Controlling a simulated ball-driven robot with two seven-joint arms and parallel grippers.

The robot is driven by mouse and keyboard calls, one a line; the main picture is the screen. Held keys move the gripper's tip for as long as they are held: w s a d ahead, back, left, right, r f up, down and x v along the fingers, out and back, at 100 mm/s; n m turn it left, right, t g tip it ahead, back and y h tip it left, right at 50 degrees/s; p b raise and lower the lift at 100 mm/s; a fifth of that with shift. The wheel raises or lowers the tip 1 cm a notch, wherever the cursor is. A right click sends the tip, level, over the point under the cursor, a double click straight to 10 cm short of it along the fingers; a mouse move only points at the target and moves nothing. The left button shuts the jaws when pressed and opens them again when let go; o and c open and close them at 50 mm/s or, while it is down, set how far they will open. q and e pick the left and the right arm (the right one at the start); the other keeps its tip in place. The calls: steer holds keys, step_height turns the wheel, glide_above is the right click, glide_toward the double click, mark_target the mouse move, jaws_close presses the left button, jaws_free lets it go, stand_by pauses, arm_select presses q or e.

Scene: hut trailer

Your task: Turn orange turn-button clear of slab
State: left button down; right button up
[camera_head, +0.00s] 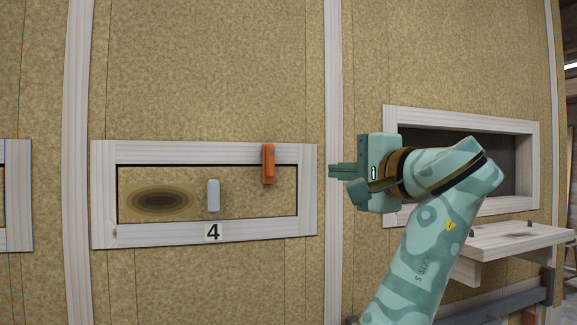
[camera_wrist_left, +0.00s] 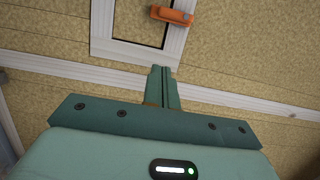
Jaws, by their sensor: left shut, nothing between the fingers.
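The orange turn-button (camera_head: 268,164) stands upright on the top rail of the white frame (camera_head: 205,153), toward its right end. Its lower end overlaps the top edge of the slab (camera_head: 245,200), which fills the frame opening and has a dark oval knot pattern and a grey handle (camera_head: 213,195). My left gripper (camera_head: 331,170) is shut and empty, to the right of the button and apart from it, its fingers pointing left. In the left wrist view the shut fingers (camera_wrist_left: 162,72) point toward the frame, with the orange button (camera_wrist_left: 171,16) beyond them at the top. My right gripper is not seen.
A white upright batten (camera_head: 334,90) stands between this frame and an open framed hatch (camera_head: 520,165) with a wooden shelf (camera_head: 515,240) at right. The wall between button and gripper looks clear.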

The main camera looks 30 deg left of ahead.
mark_target(270, 164)
arm_select(q)
steer(key=shift+w+f, duration=0.1)
steer(key=shift+w, duration=0.05)
steer(key=a+p, duration=0.2)
steer(key=a, duration=0.2)
steer(key=w+a+p, duration=0.1)
steer(key=a+p, duration=0.1)
steer(key=a, duration=0.1)
steer(key=a+p, duration=0.2)
steer(key=a, duration=0.2)
steer(key=shift+w+a, duration=0.15)
steer(key=shift+a, duration=0.15)
